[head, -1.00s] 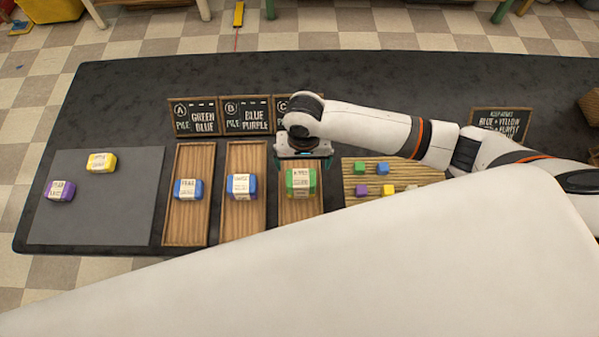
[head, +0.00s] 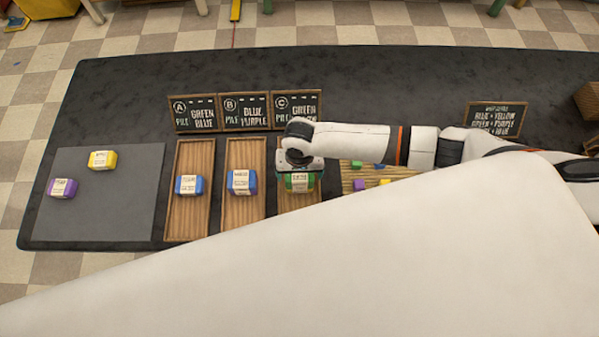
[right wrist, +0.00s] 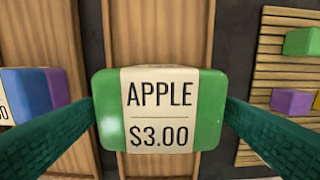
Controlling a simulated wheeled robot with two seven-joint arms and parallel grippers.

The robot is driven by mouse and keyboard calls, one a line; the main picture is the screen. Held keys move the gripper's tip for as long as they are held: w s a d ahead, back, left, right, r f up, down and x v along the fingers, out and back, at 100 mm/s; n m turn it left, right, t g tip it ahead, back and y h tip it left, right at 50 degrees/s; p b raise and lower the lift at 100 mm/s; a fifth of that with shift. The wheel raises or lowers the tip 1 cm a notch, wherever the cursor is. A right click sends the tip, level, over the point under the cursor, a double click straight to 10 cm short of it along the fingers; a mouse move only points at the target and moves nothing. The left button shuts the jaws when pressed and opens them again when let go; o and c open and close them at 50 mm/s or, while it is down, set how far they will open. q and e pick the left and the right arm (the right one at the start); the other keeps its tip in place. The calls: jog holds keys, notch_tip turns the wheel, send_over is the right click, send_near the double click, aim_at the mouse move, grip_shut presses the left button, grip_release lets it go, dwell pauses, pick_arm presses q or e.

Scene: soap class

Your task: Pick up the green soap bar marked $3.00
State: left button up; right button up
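The green soap bar (right wrist: 160,85), with a paper band reading APPLE and $3.00, lies in the wooden tray under sign C in the head view (head: 299,183). My right gripper (right wrist: 161,112) is open over it. Its teal fingers reach in from both sides in the right wrist view, with their tips close beside the bar's two ends. I cannot tell whether they touch it. In the head view my right wrist hides the bar's far part. My left gripper is not in view.
Trays to the left hold a blue bar (head: 189,185) and a blue and purple bar (head: 241,182). A grey mat (head: 100,215) at the left holds a yellow bar (head: 102,160) and a purple bar (head: 63,188). A slatted board with small coloured blocks (head: 359,185) lies close right.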

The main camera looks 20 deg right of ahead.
jog(key=c, duration=0.9)
jog(key=shift+r, duration=0.1)
